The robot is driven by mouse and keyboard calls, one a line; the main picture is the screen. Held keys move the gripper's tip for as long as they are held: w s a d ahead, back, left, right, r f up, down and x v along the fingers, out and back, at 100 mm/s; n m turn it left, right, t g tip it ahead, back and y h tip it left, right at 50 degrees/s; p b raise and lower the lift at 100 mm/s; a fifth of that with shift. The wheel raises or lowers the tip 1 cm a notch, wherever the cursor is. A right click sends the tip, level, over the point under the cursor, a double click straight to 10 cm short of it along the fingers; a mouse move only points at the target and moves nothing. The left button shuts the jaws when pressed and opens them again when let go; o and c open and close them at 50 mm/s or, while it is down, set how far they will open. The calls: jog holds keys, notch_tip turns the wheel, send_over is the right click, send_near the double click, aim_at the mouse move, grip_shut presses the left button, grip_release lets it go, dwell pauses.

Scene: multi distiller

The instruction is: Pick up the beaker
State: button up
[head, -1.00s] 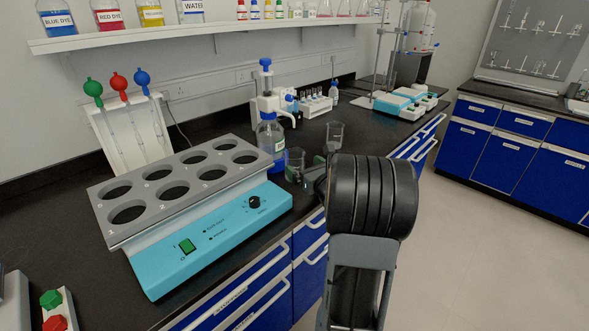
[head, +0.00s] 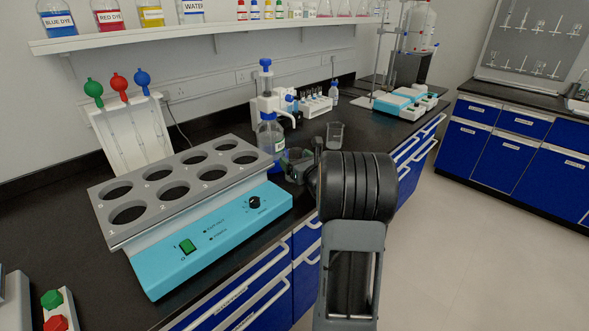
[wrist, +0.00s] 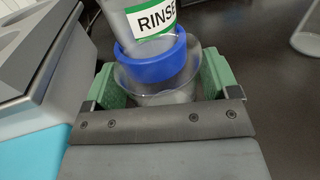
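A clear glass beaker (head: 294,156) stands on the dark bench beside the rinse bottle. In the wrist view the beaker (wrist: 165,97) is between the two green finger pads, with its rim close to both. My gripper (wrist: 162,80) looks open around the beaker; contact with the glass is not clear. In the head view my gripper (head: 297,166) is partly hidden by my wrist. A second beaker (head: 335,134) stands farther back on the bench and shows at the upper right of the wrist view (wrist: 308,42).
The rinse bottle (head: 270,143), with a blue ring (wrist: 153,58), stands just beyond the beaker. A blue heating bath with a grey holed top (head: 160,172) is close on the left. The bench front edge and drawers (head: 300,262) are below my arm.

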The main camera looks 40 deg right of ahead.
jog(key=c, duration=0.7)
jog(key=shift+r, duration=0.15)
